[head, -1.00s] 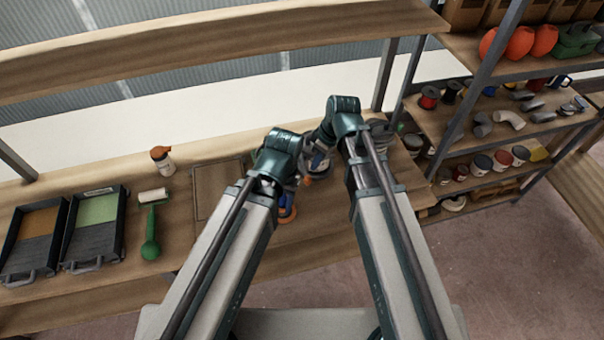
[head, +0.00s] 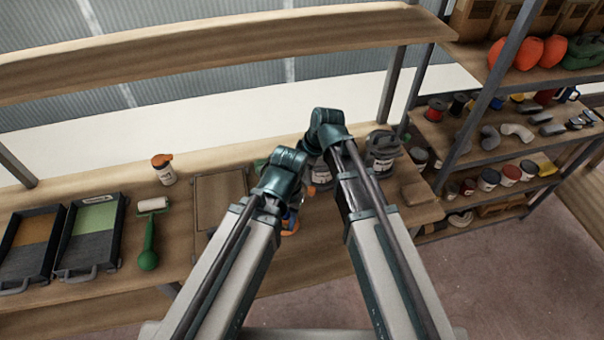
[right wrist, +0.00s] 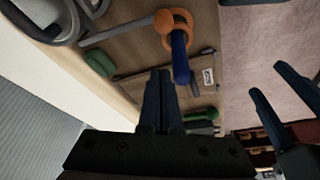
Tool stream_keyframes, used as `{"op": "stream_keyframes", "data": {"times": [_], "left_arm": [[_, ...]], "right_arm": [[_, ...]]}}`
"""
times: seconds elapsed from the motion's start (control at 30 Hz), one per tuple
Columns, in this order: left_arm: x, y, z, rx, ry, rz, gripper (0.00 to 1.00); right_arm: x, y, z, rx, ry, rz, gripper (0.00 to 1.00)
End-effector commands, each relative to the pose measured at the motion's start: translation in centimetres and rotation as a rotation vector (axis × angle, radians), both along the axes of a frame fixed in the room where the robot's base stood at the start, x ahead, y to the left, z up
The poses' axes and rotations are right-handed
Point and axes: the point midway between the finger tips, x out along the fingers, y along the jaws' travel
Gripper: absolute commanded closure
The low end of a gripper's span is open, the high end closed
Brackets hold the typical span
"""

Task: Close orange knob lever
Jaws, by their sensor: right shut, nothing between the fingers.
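The orange knob lever (right wrist: 163,21) shows in the right wrist view at the top middle, orange around a blue grip (right wrist: 180,58) that points down the picture. In the head view a bit of blue and orange (head: 290,224) shows beside my left wrist, and the rest is hidden by the arm. My right gripper (right wrist: 160,73) is shut and empty, its fingertips a little apart in the picture from the blue grip. My left gripper (right wrist: 265,79) is at the right of the right wrist view, its two fingers spread with nothing seen between them. Both grippers' fingers are hidden in the head view.
A grey bar (right wrist: 112,36) runs up to the orange part. A flat wooden board (head: 222,192) lies left of my arms, with a green-handled roller (head: 149,235) and paint trays (head: 90,262) farther left. A can (head: 382,150) stands right of my right wrist.

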Motion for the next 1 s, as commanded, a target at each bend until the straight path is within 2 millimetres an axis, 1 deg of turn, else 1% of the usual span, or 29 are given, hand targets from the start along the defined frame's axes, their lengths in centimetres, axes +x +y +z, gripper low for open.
{"op": "stream_keyframes", "data": {"times": [0.03,0.4,0.47,0.5,0.6,0.73,1.0], "left_arm": [[0.0,0.0,-1.5,0.000,0.000,-0.001,0.50],[0.0,0.0,-6.7,0.000,0.000,0.001,0.50],[0.0,0.0,-5.5,0.000,0.000,0.002,0.50],[0.0,0.0,-5.4,0.000,0.000,0.001,0.50],[0.0,0.0,-5.2,0.000,0.000,0.001,0.50],[0.0,0.0,-5.2,0.000,0.000,0.001,0.50],[0.0,0.0,-5.2,0.000,0.000,0.001,0.50]], "right_arm": [[0.1,0.3,-1.5,0.000,0.000,0.000,1.00],[0.5,2.0,-6.7,0.000,0.000,0.000,1.00],[0.0,0.5,-5.5,-0.001,0.001,-0.006,1.00],[-0.2,-0.2,-5.4,0.000,0.000,-0.006,1.00],[-0.4,-1.4,-5.2,0.000,0.001,-0.005,1.00],[-0.5,-2.0,-5.2,0.000,0.001,-0.002,1.00],[-0.4,-2.0,-5.2,0.000,0.000,-0.001,1.00]]}}
